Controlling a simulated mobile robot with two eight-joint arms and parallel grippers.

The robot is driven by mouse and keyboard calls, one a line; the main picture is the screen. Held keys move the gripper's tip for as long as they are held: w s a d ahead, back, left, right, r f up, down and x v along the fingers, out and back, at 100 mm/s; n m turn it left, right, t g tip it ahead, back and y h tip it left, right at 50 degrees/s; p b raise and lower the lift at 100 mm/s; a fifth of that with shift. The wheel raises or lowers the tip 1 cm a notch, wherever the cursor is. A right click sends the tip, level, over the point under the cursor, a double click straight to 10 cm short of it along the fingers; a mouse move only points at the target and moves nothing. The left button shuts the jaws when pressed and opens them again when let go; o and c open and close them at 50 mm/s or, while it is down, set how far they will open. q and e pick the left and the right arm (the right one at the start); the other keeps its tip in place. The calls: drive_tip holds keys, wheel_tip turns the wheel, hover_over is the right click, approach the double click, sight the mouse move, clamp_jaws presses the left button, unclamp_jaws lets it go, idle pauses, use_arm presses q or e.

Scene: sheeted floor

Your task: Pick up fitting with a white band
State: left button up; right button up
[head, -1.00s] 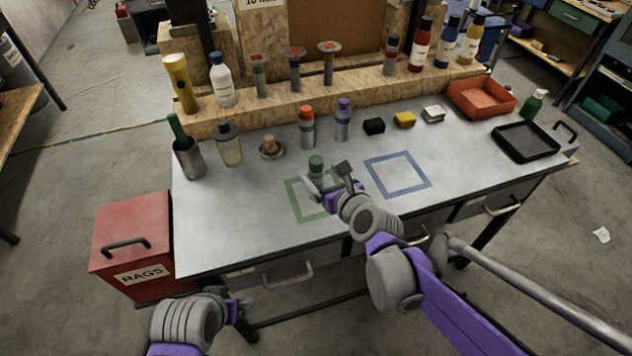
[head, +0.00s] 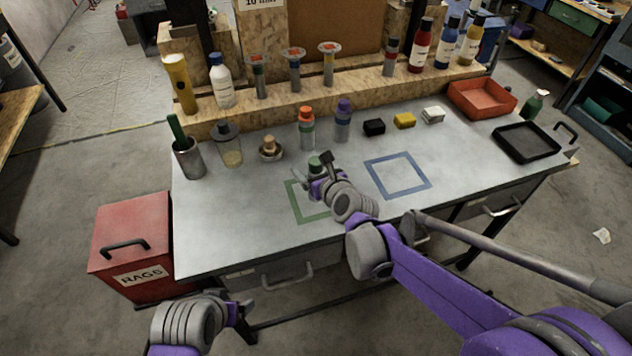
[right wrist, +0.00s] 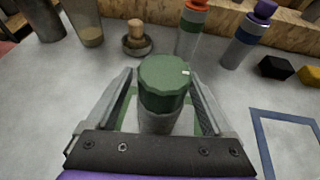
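A green-capped grey cylindrical fitting (head: 315,162) stands upright in the green square outline. In the right wrist view, its green cap (right wrist: 164,78) has a small white mark. A white band around its body cannot be made out. My right gripper (head: 322,174) is at the fitting, with one finger on each side of it. In the right wrist view, the gripper (right wrist: 162,90) is open, with gaps beside the fitting. An orange-topped fitting (head: 306,128) and a purple-topped fitting (head: 343,120) stand behind. My left gripper (head: 243,308) is low, in front of the table; its opening is unclear.
A blue square outline (head: 427,186) lies on the grey table at right. A small round dish (head: 270,155), clear jar (head: 229,146) and metal cup (head: 188,160) stand at left. Black (head: 373,127), yellow (head: 404,121) and white (head: 433,115) blocks sit behind. The table's front left is clear.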

clamp_jaws()
drive_tip(key=shift+r, duration=0.1)
idle(0.3)
